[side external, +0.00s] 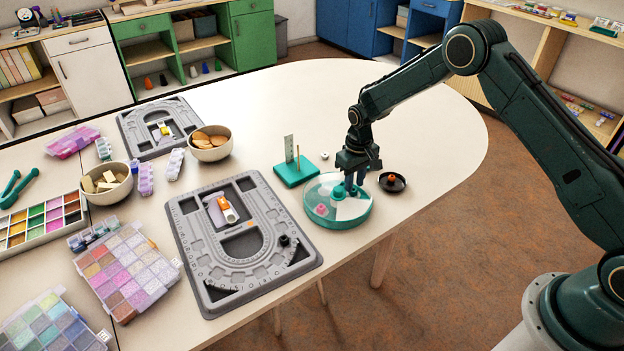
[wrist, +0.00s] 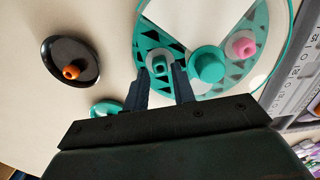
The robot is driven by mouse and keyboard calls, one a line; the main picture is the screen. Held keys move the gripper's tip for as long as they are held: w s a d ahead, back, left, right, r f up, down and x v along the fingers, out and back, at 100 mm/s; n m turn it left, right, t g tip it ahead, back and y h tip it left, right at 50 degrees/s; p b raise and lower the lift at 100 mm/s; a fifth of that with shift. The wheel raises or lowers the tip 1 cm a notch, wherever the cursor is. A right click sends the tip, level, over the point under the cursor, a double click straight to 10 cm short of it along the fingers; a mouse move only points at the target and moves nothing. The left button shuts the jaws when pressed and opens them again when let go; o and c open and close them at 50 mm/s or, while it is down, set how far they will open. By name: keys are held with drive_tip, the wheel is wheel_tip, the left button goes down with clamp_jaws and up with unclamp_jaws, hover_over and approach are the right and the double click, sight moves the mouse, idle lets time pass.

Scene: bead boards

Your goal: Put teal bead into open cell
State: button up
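A round teal-rimmed box (side external: 338,222) with a clear cover and white panels stands near the table's right front edge; it also shows in the wrist view (wrist: 264,40). A teal knob (wrist: 207,65) sits at its middle and a pink bead (wrist: 242,47) lies in one cell; the pink bead also shows in the side view (side external: 321,210). My gripper (side external: 354,190) points down over the box's far right part.
A black dish with an orange bead (wrist: 72,72) lies right of the box in the side view. A teal stand (side external: 295,173) with an upright ruler is behind left. A grey bead board (side external: 212,285) lies left. A teal round thing (wrist: 104,107) is partly hidden by my gripper.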

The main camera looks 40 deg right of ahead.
wheel_tip(320, 180, up, 10)
drive_tip(key=shift+r, duration=0.25)
idle(0.7)
wheel_tip(320, 180, up, 13)
drive_tip(key=t, duration=0.1)
hover_over(354, 195)
drive_tip(key=s, duration=0.5)
drive_tip(key=s+r+t, duration=0.2)
drive_tip(key=s+r, duration=0.6)
drive_tip(key=s, duration=0.1)
drive_tip(key=s+r+t, duration=0.2)
drive_tip(key=s, duration=2)
drive_tip(key=shift+a+r+t, duration=0.25)
drive_tip(key=shift+r+t, duration=0.05)
drive_tip(key=shift+r, duration=0.05)
